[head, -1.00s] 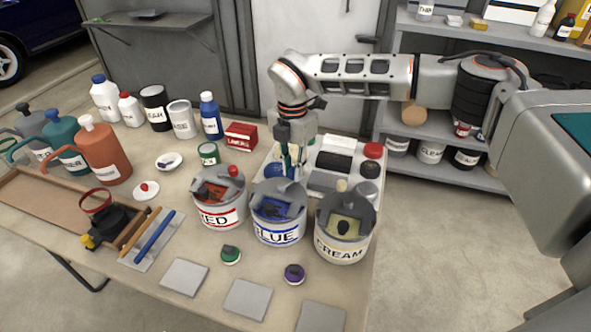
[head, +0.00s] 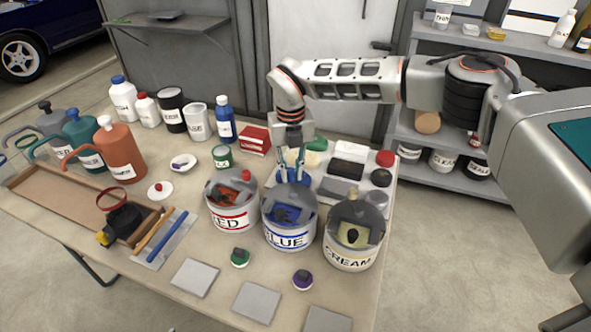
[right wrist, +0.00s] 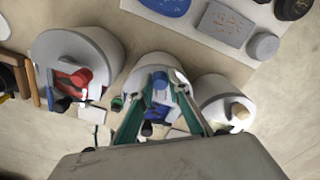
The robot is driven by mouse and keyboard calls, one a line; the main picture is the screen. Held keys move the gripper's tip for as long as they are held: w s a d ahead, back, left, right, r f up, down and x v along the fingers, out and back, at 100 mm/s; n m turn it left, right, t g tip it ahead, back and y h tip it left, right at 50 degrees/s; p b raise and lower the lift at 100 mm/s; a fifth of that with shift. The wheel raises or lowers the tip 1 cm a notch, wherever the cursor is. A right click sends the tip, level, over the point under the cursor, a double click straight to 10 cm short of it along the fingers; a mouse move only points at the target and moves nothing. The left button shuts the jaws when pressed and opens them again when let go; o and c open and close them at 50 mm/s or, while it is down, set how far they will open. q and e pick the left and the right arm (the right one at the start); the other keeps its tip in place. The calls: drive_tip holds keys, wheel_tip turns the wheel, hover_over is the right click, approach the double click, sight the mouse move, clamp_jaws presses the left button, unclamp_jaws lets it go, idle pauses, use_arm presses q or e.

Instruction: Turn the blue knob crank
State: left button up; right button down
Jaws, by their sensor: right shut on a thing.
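The blue pot (head: 290,235) stands between the red pot (head: 231,217) and the cream pot (head: 352,255). Its blue knob crank (right wrist: 159,81) shows in the right wrist view, upright at the pot's top, between my green-edged fingers. My right gripper (head: 293,170) comes down from above at the pot's far rim. In the right wrist view my right gripper (right wrist: 160,92) is shut on the blue knob. The fingers mostly hide the knob in the head view. The pot's open top shows blue inside. My left gripper is not in view.
The red knob (head: 246,174) and cream knob (head: 352,192) stand close on either side. Bottles and jugs, such as the orange jug (head: 120,155), fill the table's left. A pale board of items lies behind the pots. Grey tiles (head: 257,302) lie in front.

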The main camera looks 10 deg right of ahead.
drive_tip(key=shift+a+n, duration=0.55)
drive_tip(key=shift+n, duration=0.75)
drive_tip(key=c, duration=1.9)
unclamp_jaws()
wheel_tip(320, 180, up, 12)
